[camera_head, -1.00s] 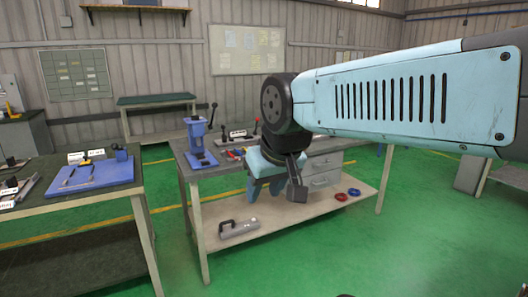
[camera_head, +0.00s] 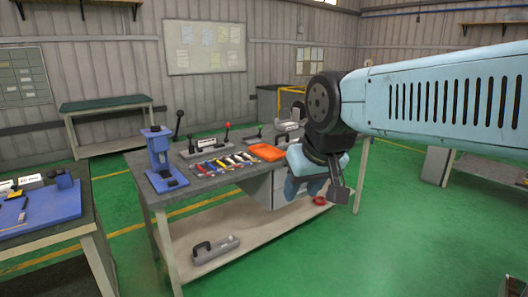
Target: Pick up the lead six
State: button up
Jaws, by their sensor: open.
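Several thin leads (camera_head: 224,163) in different colours lie in a row on the workbench top (camera_head: 205,186). They are too small to tell which one is lead six. My gripper (camera_head: 325,190) hangs in front of the bench's right part, to the right of the leads and apart from them. Its jaws are open, and no held thing shows in them.
An orange tray (camera_head: 266,152) lies right of the leads. A blue press (camera_head: 160,160) stands at the bench's left. Levered fixtures (camera_head: 205,145) stand behind the leads. A grey tool (camera_head: 215,250) lies on the lower shelf.

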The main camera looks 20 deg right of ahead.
aim_at(248, 156)
jog(key=z, duration=0.45)
jog(key=i, duration=2.3)
jog(key=z, duration=0.95)
jog(key=k, duration=1.85)
jog(key=u, duration=0.1)
